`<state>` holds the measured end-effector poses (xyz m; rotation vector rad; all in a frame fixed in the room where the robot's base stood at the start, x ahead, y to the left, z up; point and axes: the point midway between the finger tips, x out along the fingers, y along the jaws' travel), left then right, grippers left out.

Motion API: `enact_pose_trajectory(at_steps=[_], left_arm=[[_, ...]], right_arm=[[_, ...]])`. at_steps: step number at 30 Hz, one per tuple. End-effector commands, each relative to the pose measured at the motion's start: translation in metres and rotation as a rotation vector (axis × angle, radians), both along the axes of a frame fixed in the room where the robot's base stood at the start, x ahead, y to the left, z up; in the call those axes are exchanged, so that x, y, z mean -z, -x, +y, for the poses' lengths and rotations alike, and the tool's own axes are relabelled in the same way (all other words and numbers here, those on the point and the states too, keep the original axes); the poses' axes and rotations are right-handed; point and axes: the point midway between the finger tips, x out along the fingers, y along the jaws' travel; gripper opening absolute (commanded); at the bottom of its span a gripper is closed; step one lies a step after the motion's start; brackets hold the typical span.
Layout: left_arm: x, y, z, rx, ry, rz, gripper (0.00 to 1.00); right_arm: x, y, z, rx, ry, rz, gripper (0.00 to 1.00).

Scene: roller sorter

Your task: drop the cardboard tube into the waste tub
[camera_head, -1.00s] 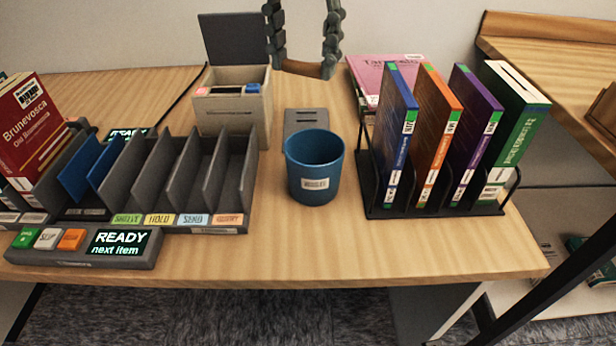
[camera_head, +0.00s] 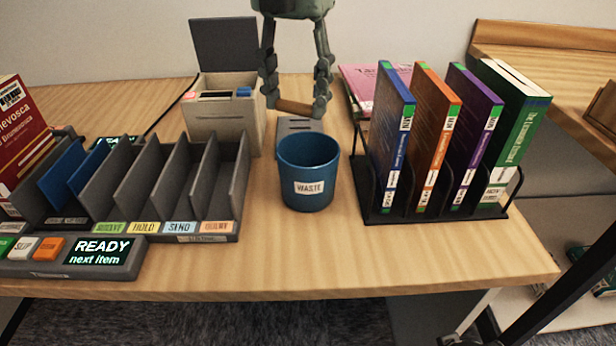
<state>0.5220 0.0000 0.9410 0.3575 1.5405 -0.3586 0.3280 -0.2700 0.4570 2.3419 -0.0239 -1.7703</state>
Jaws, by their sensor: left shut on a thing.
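My left gripper (camera_head: 296,104) hangs from the top of the view, its fingers shut on the ends of a short brown cardboard tube (camera_head: 294,107). The tube lies roughly level across the picture between the fingertips. It shows just above the far rim of the blue waste tub (camera_head: 308,188) in the picture. The tub stands upright on the table and bears a white WASTE label. Its visible inside looks empty, though the bottom is hidden. Whether the tube is over the opening or behind the tub is hard to tell. My right gripper is out of view.
A dark wire rack (camera_head: 370,200) holds several upright books right of the tub. A grey slotted sorter (camera_head: 240,190) and a READY panel (camera_head: 100,251) stand left. A box with a raised lid (camera_head: 220,130) is behind. Bare table (camera_head: 290,255) lies in front of the tub.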

Motion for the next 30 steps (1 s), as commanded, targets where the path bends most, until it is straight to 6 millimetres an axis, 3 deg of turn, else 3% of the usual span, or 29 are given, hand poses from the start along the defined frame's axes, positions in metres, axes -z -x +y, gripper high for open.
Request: enact_pose_trajectory(at_steps=[8,9,15,25,30], left_arm=[[0.001,0.000,0.000,0.000,0.000,0.000,0.39],[0.001,0.000,0.000,0.000,0.000,0.000,0.49],[0.001,0.000,0.000,0.000,0.000,0.000,0.72],[-0.001,0.000,0.000,0.000,0.000,0.000,0.72],[-0.023,-0.001,0.000,-0.001,0.001,-0.003,0.72]], right_arm=[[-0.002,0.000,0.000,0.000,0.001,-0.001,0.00],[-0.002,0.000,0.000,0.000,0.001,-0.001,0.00],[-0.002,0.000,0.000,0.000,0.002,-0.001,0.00],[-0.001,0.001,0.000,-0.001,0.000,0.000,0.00],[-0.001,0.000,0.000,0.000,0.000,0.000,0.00]])
